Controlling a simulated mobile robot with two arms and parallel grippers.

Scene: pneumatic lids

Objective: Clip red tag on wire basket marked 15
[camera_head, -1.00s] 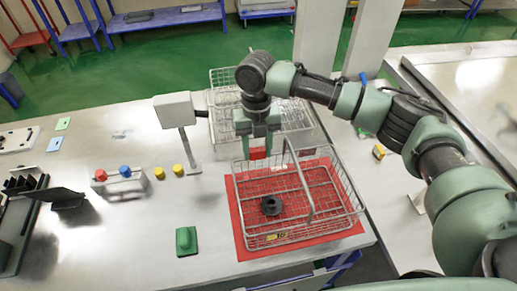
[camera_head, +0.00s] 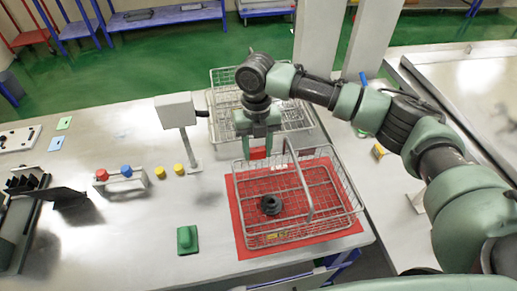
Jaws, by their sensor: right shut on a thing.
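My right gripper (camera_head: 260,146) points down at the far edge of the near wire basket and is shut on the red tag (camera_head: 258,153). The tag is at the basket's far rim; I cannot tell whether it touches the wire. The near wire basket (camera_head: 335,215) stands on a red mat (camera_head: 241,238) and has a raised handle and a dark round part (camera_head: 271,205) inside. A small yellow label (camera_head: 277,235) is on its near side; its number is too small to read. A second wire basket (camera_head: 297,116) stands behind, partly hidden by my arm. My left gripper is not in view.
A grey box on a post (camera_head: 177,110) stands just left of my right gripper. A button box (camera_head: 122,180), yellow knobs (camera_head: 178,169) and a green block (camera_head: 187,239) are on the table to the left. Bare table lies between them and the mat.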

